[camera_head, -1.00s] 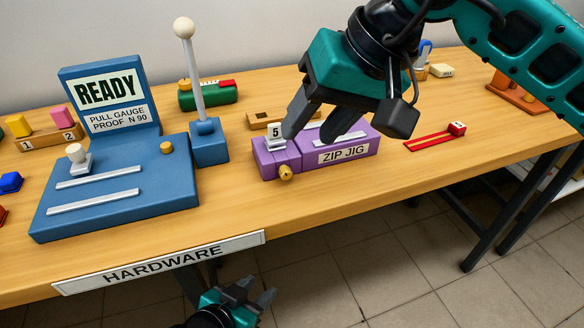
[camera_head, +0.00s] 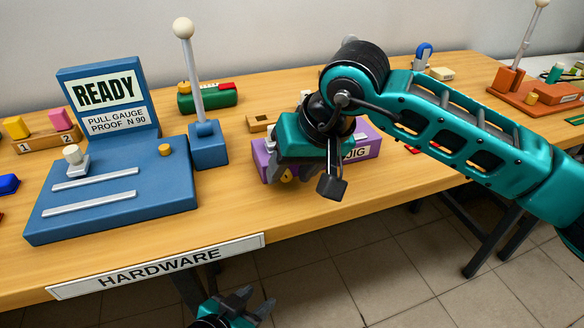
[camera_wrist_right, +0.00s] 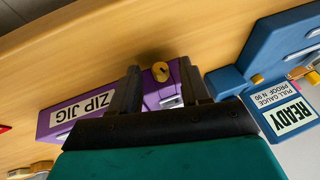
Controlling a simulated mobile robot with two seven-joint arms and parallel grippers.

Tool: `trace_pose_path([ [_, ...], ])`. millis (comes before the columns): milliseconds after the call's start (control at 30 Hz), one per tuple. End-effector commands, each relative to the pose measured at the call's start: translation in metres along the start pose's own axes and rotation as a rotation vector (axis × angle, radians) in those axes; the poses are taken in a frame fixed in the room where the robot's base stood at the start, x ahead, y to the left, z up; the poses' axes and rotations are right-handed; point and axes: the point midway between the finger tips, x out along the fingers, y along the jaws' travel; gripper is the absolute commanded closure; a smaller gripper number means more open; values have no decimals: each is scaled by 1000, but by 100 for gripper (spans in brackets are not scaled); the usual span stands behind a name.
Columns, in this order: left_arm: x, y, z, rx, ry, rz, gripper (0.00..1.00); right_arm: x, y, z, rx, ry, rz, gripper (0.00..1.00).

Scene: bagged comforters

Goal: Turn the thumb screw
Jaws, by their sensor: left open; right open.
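The purple zip jig (camera_head: 373,146) stands near the front edge of the bench, partly hidden behind my right gripper in the head view. The brass-yellow thumb screw (camera_wrist_right: 160,71) sticks out of the jig's front face; only a bit of it shows in the head view (camera_head: 287,173). My right gripper (camera_head: 291,170) is open at the jig's front. In the right wrist view its two fingers (camera_wrist_right: 159,78) stand either side of the screw, with gaps visible. I cannot tell how deep the screw sits between them. My left gripper (camera_head: 251,303) is open and empty, low in front of the bench.
A blue pull gauge (camera_head: 110,205) reading READY, with a white-knobbed lever (camera_head: 198,90), stands left of the jig. A green block (camera_head: 207,97) and a small wooden block (camera_head: 262,123) lie behind. An orange device (camera_head: 535,95) stands far right.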

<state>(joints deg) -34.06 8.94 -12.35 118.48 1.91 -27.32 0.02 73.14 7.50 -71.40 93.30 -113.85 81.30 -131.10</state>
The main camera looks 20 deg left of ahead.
Motion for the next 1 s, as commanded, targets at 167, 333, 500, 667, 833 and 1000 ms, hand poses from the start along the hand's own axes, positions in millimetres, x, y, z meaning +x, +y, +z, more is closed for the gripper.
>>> trace_pose_path([
  [167,0,0,0,0,0,0,57,1,0,0,0,0,-1,54],
  [333,0,0,0,-2,0,0,57,1,0,0,0,0,-1,60],
  [500,0,1,0,-7,1,-1,57,1,0,0,0,0,-1,77],
  [667,1,2,-1,-12,3,-1,57,1,0,0,0,1,-1,92],
  [833,1,2,-1,-12,3,-1,57,1,0,0,0,1,-1,100],
  [1000,4,2,4,-11,4,-1,57,3,2,1,9,1,-21,100],
])
